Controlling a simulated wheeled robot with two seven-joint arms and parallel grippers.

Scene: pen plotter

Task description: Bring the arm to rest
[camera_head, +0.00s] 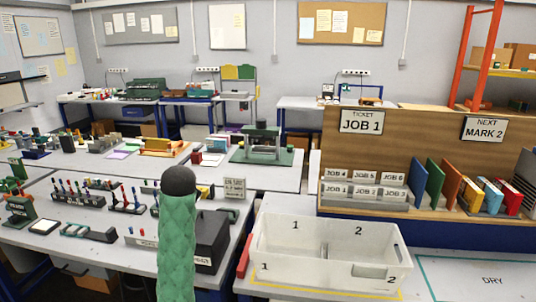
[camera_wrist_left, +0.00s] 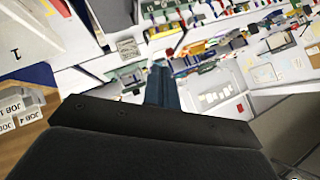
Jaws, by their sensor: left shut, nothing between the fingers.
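My left gripper (camera_wrist_left: 161,88) shows in the left wrist view, its dark fingers shut together with nothing between them. It is raised in the air, and the tilted room shows beyond it. No object touches the fingertips. I do not make out the left gripper in the head view, and my right gripper is in neither view. A green textured upright shape with a dark rounded top (camera_head: 178,225) rises from the bottom of the head view. I cannot tell whether it is part of my arm.
A white bin (camera_head: 290,276) marked 1 and 2 stands at the front right. Behind it is a wooden rack (camera_head: 420,125) with job cards and coloured folders. Pen holders (camera_head: 85,198) and a dark box (camera_head: 212,238) stand on the left bench. A green-based gantry (camera_head: 264,145) stands farther back.

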